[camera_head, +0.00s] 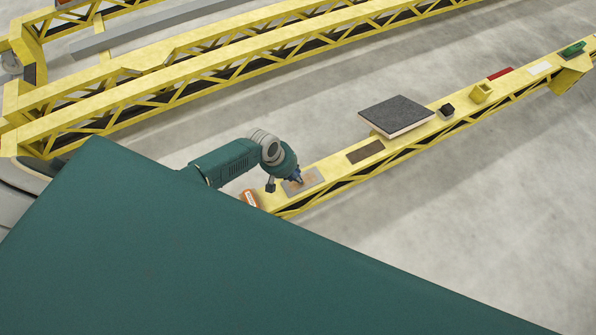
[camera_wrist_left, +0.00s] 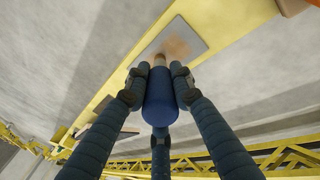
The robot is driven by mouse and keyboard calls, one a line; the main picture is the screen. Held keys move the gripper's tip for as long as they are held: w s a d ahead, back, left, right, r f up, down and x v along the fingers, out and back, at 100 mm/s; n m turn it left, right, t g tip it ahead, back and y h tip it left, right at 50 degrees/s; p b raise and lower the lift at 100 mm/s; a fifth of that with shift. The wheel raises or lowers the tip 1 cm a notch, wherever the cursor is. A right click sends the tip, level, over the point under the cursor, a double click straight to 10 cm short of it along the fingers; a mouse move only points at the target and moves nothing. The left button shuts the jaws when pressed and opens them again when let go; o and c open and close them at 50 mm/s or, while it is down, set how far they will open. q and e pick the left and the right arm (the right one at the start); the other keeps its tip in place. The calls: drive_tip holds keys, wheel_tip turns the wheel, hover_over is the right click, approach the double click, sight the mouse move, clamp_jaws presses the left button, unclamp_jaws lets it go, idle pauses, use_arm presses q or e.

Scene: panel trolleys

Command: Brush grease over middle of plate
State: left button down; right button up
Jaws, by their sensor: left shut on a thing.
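The plate (camera_head: 316,177) is a flat grey rectangle lying on the yellow beam, with a brownish smear near its middle. In the left wrist view the plate (camera_wrist_left: 196,40) lies beyond the brush tip, and the tan patch shows on it. My left gripper (camera_head: 297,178) is over the plate. In the left wrist view its fingers (camera_wrist_left: 158,73) are shut around a brush with a blue handle (camera_wrist_left: 160,105). The brush's pale tip points at the tan patch; I cannot tell whether it touches. My right gripper is in neither view.
An orange item (camera_head: 250,198) lies on the near end of the yellow beam (camera_head: 335,166). Farther along are a brown plate (camera_head: 365,152), a dark panel (camera_head: 397,114), a small dark box (camera_head: 447,110), a yellow box (camera_head: 481,92) and a green item (camera_head: 573,49). Another yellow truss (camera_head: 200,88) stands behind.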

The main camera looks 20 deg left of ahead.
use_arm(q)
drive_tip(key=shift+s+a+r+p, duration=0.15)
drive_tip(key=shift+s+a+p, duration=0.6)
drive_tip(key=shift+s, duration=0.2)
drive_tip(key=shift+s+a+p, duration=0.45)
drive_tip(key=shift+s+a, duration=0.1)
drive_tip(key=shift+s, duration=0.15)
drive_tip(key=shift+s+a+p, duration=0.4)
drive_tip(key=shift+s+a, duration=0.1)
drive_tip(key=shift+s, duration=0.2)
drive_tip(key=shift+w+d+f+b, duration=0.2)
drive_tip(key=shift+w+d+b, duration=0.2)
drive_tip(key=shift+w+d, duration=0.7)
drive_tip(key=shift+w+d+r+b, duration=0.1)
drive_tip(key=shift+w+d+b, duration=0.1)
drive_tip(key=shift+w+d, duration=0.4)
drive_tip(key=shift+w+d+b, duration=0.15)
drive_tip(key=shift+w+d, duration=0.1)
drive_tip(key=shift+w, duration=0.55)
drive_tip(key=shift+w+d+b, duration=0.7)
drive_tip(key=shift+w+d, duration=0.2)
drive_tip(key=shift+w, duration=0.3)
drive_tip(key=shift+w+d+b, duration=0.7)
drive_tip(key=shift+w+d, duration=0.2)
drive_tip(key=shift+w, duration=0.25)
